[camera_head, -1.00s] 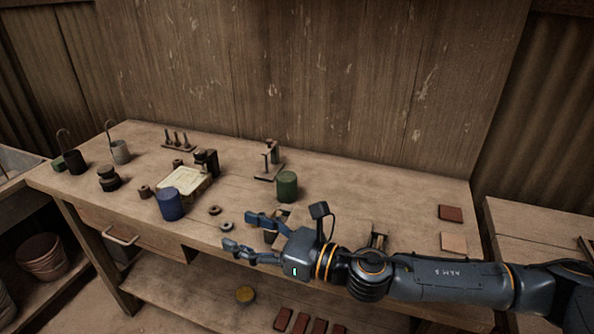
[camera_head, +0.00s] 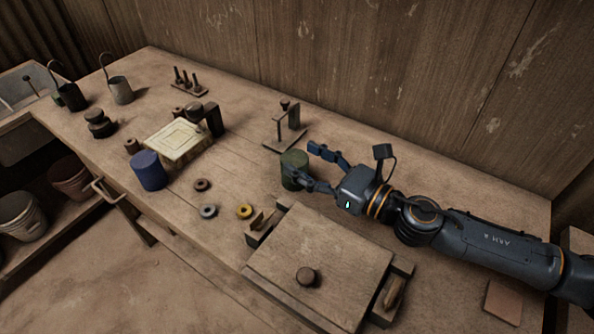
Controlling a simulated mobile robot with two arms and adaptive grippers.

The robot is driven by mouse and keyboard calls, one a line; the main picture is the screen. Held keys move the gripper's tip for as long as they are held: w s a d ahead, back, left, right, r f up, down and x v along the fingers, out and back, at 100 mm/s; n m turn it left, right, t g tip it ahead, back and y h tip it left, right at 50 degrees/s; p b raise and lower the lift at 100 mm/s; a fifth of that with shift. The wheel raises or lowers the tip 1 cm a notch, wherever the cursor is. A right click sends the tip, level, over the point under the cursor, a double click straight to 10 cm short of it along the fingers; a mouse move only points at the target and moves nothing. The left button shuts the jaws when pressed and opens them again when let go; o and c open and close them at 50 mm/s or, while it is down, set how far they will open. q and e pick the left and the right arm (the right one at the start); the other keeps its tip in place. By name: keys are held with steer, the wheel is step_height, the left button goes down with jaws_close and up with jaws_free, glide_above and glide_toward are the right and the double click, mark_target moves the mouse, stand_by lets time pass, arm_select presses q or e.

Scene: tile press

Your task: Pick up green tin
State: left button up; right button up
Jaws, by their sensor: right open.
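Part of the tin is hidden by the lower finger. My left gripper is not in view.
A small metal stand (camera_head: 287,128) is close behind the tin. A wooden press board (camera_head: 318,262) with a knob lies in front. A blue tin (camera_head: 149,170), a pale tile block (camera_head: 178,141) and several rings, including a yellow one (camera_head: 244,211), are to the left.

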mark_target(306, 170)
step_height(306, 170, down, 4)
steer(key=shift+r+b, duration=0.1)
steer(key=shift+b, duration=0.5)
steer(key=shift+w+a+r+p, duration=0.35)
steer(key=shift+w+r+p, duration=0.1)
steer(key=shift+w, duration=0.05)
steer(key=shift+w+a, duration=0.25)
steer(key=shift+a, duration=0.2)
steer(key=x, duration=0.5)
steer(key=shift+f+p, duration=0.1)
steer(key=shift+p, duration=0.3)
steer(key=shift+w+a, duration=0.15)
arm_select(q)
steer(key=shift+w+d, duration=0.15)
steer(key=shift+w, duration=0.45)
arm_select(e)
steer(key=shift+c, duration=0.5)
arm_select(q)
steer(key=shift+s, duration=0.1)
arm_select(e)
jaws_close()
